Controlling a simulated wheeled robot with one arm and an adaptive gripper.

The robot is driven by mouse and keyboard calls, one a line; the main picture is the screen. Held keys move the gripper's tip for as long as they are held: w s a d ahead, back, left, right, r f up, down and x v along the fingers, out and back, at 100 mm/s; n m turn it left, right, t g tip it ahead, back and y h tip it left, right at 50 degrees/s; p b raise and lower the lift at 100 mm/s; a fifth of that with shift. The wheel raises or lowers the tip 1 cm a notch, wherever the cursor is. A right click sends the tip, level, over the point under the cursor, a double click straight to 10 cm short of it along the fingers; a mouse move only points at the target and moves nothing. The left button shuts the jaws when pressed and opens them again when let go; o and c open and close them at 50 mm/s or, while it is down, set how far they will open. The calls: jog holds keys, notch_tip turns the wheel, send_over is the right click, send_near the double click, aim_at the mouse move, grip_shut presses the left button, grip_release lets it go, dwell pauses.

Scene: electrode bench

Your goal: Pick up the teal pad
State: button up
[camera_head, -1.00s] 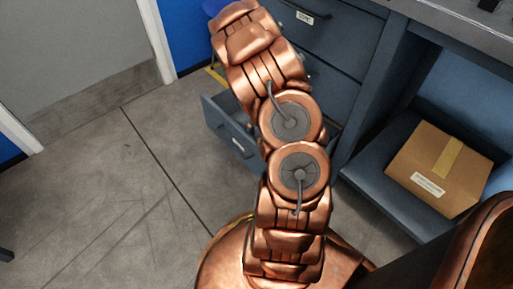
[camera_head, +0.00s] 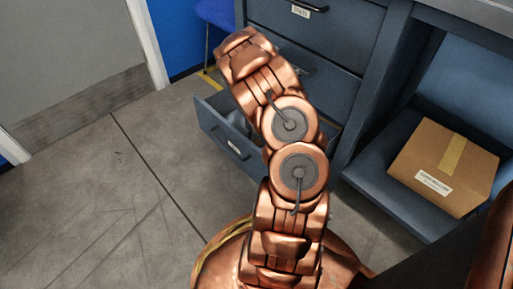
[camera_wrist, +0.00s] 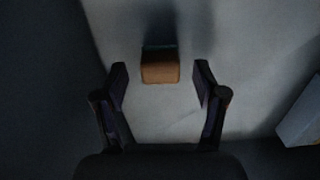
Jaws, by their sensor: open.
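My gripper (camera_wrist: 161,82) is open in the wrist view, its two dark fingers apart. A small orange-brown block (camera_wrist: 160,71) with a dark side lies just beyond and between the fingertips, on a pale grey surface; the fingers do not appear to touch it. A pale blue-grey object (camera_wrist: 302,118) is cut off at the right edge of the wrist view. In the head view my arm hides my gripper.
An open drawer (camera_head: 222,141) juts from the dark blue bench (camera_head: 340,45) behind my arm, with something grey inside, partly hidden. A cardboard box (camera_head: 441,168) sits on the bench's low shelf at right. A blue chair (camera_head: 216,12) stands behind. The floor at left is clear.

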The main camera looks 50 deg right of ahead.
aim_at(256, 141)
jog(key=shift+f, duration=0.6)
jog(key=c, duration=1.1)
jog(key=shift+r, duration=0.1)
jog(key=shift+c, duration=0.2)
notch_tip(256, 141, up, 10)
jog(key=p, duration=0.4)
